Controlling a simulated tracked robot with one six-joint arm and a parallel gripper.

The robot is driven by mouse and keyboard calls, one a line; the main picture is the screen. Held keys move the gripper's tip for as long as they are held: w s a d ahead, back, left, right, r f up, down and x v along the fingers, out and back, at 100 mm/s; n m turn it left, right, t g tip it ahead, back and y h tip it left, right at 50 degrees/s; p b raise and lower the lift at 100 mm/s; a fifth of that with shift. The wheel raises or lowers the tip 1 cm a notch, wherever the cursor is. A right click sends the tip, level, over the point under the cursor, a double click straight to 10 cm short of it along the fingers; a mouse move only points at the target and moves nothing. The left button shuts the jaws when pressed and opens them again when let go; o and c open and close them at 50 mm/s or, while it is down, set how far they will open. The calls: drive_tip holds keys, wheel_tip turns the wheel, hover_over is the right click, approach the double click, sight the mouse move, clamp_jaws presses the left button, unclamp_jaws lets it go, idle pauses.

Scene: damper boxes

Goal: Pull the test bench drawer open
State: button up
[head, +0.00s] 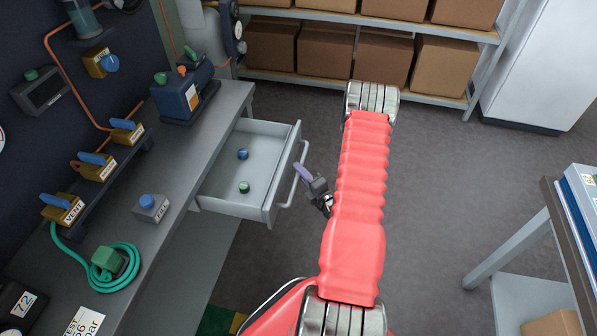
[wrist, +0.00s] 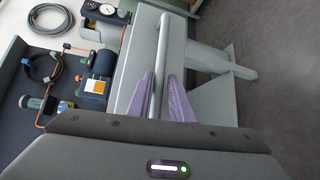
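The grey test bench drawer (head: 236,207) stands pulled out from the bench (head: 185,150), open at the top. A blue knob-like piece (head: 243,154) and a green one (head: 244,187) lie inside it. Its bar handle (head: 292,186) runs along the drawer front. My gripper (head: 303,174) is at the handle, outside the drawer front. In the wrist view the handle (wrist: 161,55) passes between the purple fingers of my gripper (wrist: 158,95), which sit close against it on both sides. My gripper appears shut on it.
A blue device (head: 184,95), a grey button box (head: 151,207) and a coiled green hose (head: 113,264) are on the bench top. Shelves with cardboard boxes (head: 325,57) stand behind. A table (head: 555,220) is at the right. The floor between is clear.

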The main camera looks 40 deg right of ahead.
drive_tip(key=v, duration=1.2)
drive_tip(key=shift+s, duration=0.2)
drive_tip(key=shift+a, duration=0.1)
